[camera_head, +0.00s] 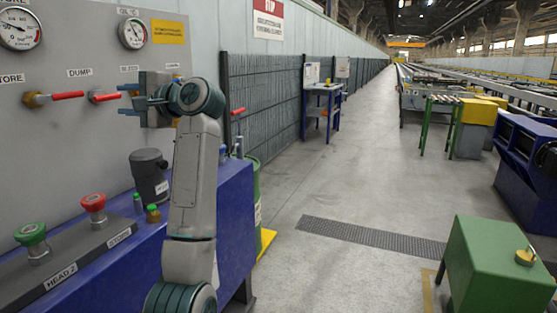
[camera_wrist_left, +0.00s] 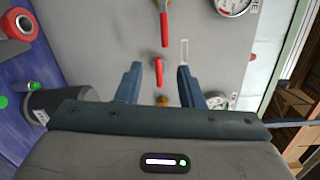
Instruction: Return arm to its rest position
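My left gripper (camera_head: 128,99) is raised in front of the grey valve panel (camera_head: 75,140), at the left of the head view. Its two fingers point at the panel and stand apart, with nothing held between them in the left wrist view (camera_wrist_left: 159,85). A red lever (camera_head: 105,97) is close to the fingertips in the head view. In the wrist view this red lever (camera_wrist_left: 159,72) shows in the gap between the fingers, and contact cannot be told. Another red lever (camera_head: 68,95) under the DUMP label is farther left. My right gripper is out of view.
Below the panel, a blue bench bears a red button (camera_head: 93,203), a green button (camera_head: 30,235) and a dark cylinder (camera_head: 150,175). Gauges (camera_head: 133,34) are on the panel. A green box (camera_head: 495,268) stands at lower right. The grey floor between is open.

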